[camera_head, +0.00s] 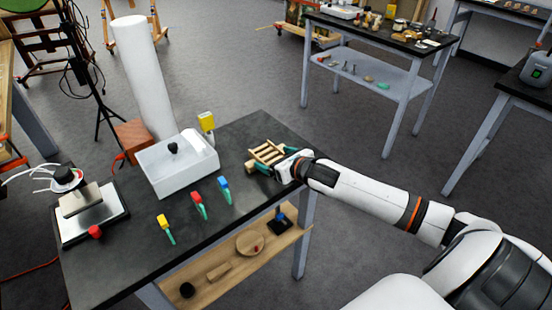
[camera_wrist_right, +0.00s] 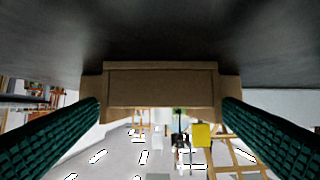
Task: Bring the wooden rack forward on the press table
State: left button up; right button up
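The small wooden rack (camera_head: 266,151), with several pale slats, rests on the right part of the dark press table (camera_head: 121,254). My right gripper (camera_head: 269,158) reaches in from the right at the rack, with teal fingers spread apart. In the right wrist view, the rack's block-like end (camera_wrist_right: 160,83) fills the space ahead between the fingertips, which appear close to its two sides. I cannot tell whether they press on it. The rack's far side is hidden in that view. My left gripper is not in view.
A white tray (camera_head: 167,182) stands left of the rack, with a yellow-headed item (camera_head: 206,122) behind it. A metal plate device (camera_head: 85,205) stands at the left.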

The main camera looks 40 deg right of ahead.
jog(key=shift+r, duration=0.1)
jog(key=shift+s+r, duration=0.1)
jog(key=shift+s, duration=0.1)
jog(key=a+v, duration=0.1)
jog(key=v, duration=1)
jog(key=shift+s+d+r, duration=0.15)
jog(key=shift+s+d, duration=0.15)
jog(key=shift+d, duration=0.15)
